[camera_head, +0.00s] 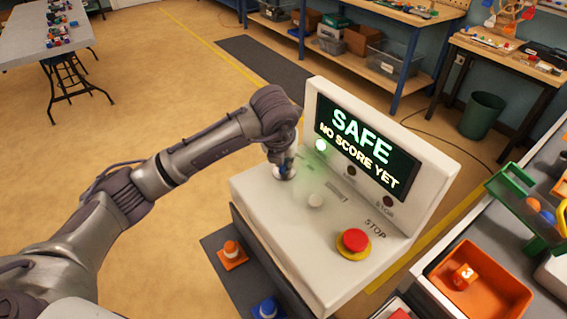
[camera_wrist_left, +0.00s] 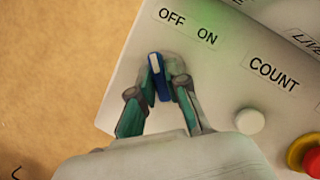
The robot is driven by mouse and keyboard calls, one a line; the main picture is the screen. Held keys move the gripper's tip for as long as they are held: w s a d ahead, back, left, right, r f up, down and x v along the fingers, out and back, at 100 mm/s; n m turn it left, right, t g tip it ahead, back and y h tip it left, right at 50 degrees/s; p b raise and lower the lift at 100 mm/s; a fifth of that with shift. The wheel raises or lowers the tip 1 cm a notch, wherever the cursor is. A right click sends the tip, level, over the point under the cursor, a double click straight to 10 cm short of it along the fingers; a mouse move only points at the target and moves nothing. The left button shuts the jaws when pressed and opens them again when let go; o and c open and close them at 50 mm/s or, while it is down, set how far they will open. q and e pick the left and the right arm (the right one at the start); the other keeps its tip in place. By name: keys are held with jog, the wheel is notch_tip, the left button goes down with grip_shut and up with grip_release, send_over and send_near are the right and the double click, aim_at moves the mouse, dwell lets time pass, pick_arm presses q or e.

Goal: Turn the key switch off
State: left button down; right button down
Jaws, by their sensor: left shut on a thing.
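The key switch (camera_wrist_left: 159,76) shows in the left wrist view as a blue key head with a pale stripe, below the OFF and ON labels on the white console. It stands nearly upright in that view, leaning a little to the left toward the OFF side. My left gripper (camera_head: 283,169) is at the console's left end in the head view. In the left wrist view its two fingers (camera_wrist_left: 161,88) stand on either side of the key and are shut on it. The head view mostly hides the key behind the gripper. My right gripper is not in view.
The console (camera_head: 281,218) carries a white button (camera_head: 316,200) and a red stop button (camera_head: 354,240). Its screen (camera_head: 366,150) reads SAFE, NO SCORE YET, with a green lamp (camera_head: 321,145) lit. An orange bin (camera_head: 440,281) stands at the right. Open floor lies left.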

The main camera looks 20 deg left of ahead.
pick_arm(q)
jog(key=shift+n, duration=0.3)
dwell(0.4)
jog(key=c, duration=1.2)
grip_release()
jog(key=shift+o, duration=0.2)
jog(key=shift+r, duration=0.1)
jog(key=v, duration=1.1)
jog(key=shift+s+r, duration=0.15)
jog(key=shift+r, duration=0.25)
